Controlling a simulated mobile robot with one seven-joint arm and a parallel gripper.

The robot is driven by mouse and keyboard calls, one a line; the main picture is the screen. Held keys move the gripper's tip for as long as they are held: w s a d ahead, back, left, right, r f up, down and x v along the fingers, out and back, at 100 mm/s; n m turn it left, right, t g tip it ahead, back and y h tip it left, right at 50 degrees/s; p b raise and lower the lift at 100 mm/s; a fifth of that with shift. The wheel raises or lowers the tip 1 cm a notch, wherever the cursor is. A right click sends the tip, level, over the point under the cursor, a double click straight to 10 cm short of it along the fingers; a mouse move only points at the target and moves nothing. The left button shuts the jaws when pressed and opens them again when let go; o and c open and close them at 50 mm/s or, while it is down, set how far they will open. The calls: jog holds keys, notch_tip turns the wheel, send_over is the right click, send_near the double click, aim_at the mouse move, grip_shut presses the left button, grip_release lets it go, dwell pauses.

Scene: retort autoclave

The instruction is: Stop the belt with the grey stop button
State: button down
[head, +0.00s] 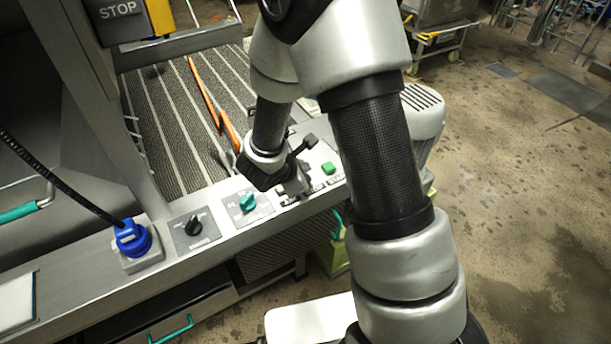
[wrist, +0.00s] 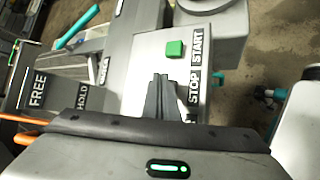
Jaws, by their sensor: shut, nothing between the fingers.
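The control box (wrist: 148,45) carries a green button (wrist: 175,48) beside a START label (wrist: 198,46). The green button also shows in the head view (head: 328,168). A STOP label (wrist: 195,88) sits on the same face, nearer my gripper. My gripper (wrist: 160,82) is shut and empty, its fingers pointing at the panel beside the STOP label. The grey stop button cannot be made out; the fingers cover the area beside its label. In the head view my gripper (head: 297,190) is over the panel, left of the green button. Whether the fingertips touch the panel cannot be told.
A turquoise selector knob (head: 248,202), a black knob (head: 193,226) and a blue connector (head: 130,238) line the ledge to the left. The ribbed belt (head: 165,125) with an orange bar (head: 203,90) lies behind. A motor housing (head: 425,112) stands right of the panel.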

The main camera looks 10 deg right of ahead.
jog(key=shift+f, duration=0.2)
jog(key=shift+f+b, duration=0.3)
jog(key=shift+b, duration=0.35)
jog(key=shift+f+b, duration=0.45)
jog(key=shift+b, duration=0.25)
dwell(0.4)
jog(key=shift+r, duration=0.1)
jog(key=shift+r+p, duration=0.45)
jog(key=shift+r, duration=0.35)
jog(key=shift+r+p, duration=1.55)
jog(key=shift+r, duration=1)
